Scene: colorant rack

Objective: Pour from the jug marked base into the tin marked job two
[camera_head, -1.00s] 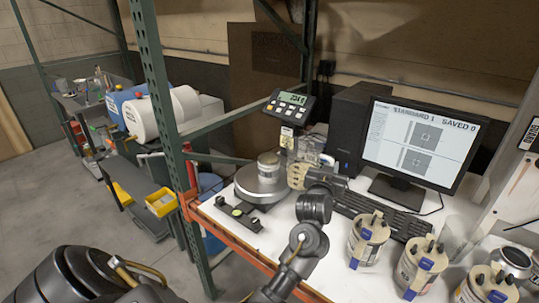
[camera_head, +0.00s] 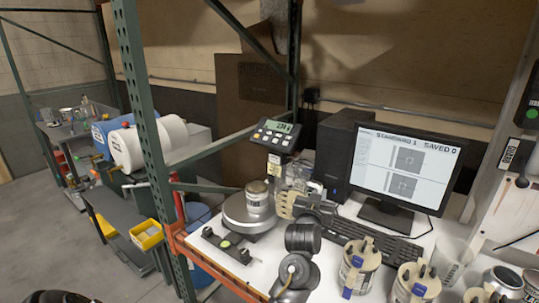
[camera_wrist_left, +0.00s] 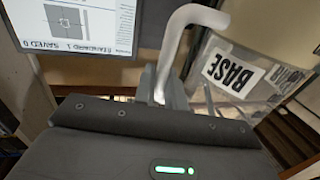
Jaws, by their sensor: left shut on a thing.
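The clear jug marked BASE (camera_wrist_left: 232,72) shows in the left wrist view with its pale handle (camera_wrist_left: 180,48) between my fingers. In the head view my left gripper (camera_head: 289,204) is shut on the handle, and the see-through jug (camera_head: 298,177) is partly hidden behind it. A silver tin (camera_head: 257,198) with a pale label stands upright on the round scale plate (camera_head: 237,222), just left of my gripper. I cannot read its label. I cannot tell whether liquid is flowing. My right gripper is not in view.
The scale's display (camera_head: 276,133) stands behind the tin. A monitor (camera_head: 402,168) and keyboard (camera_head: 385,238) are to the right. Several colorant canisters (camera_head: 358,268), a clear beaker (camera_head: 450,262) and a silver can (camera_head: 503,281) crowd the front right. A green rack post (camera_head: 146,130) stands left.

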